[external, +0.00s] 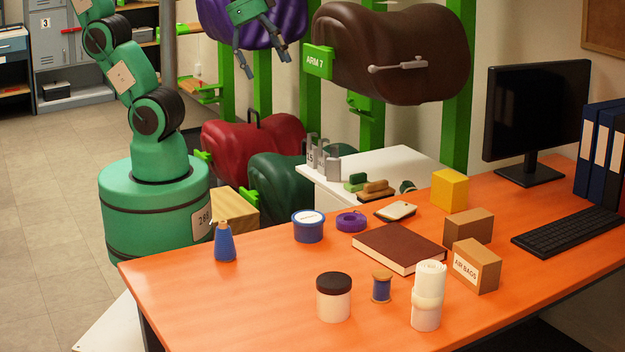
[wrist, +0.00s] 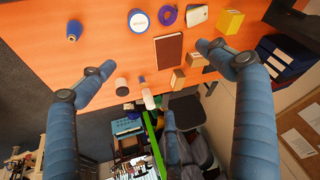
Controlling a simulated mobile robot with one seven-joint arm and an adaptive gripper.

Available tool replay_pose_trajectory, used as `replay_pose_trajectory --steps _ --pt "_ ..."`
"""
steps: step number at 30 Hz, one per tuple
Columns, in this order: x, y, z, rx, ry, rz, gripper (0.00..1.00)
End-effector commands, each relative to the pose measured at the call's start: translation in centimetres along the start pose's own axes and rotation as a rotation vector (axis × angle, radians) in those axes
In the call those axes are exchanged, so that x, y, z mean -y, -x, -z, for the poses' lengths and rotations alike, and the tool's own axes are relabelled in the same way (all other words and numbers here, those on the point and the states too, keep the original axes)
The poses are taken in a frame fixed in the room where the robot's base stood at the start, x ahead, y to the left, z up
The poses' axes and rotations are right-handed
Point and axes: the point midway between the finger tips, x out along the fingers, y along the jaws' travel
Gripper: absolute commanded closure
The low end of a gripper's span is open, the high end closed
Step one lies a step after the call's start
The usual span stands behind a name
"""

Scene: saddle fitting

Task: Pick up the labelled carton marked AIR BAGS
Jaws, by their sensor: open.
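The carton marked AIR BAGS (external: 476,266) is a small brown box with a white label.
An unlabelled brown carton (external: 468,229) stands just behind. A yellow box (external: 449,190), keyboard (external: 570,231) and monitor (external: 534,115) stand farther back. The front-left tabletop is clear.

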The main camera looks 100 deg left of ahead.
Motion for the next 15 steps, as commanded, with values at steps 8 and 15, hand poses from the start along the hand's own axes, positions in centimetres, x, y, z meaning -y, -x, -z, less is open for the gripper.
replay_pose_trajectory --steps 8,15 --pt "-0.5 -0.6 7.0 0.049 -0.085 -0.013 0.09" --pt "-1.0 -2.0 12.8 0.087 -0.157 -0.025 0.09"
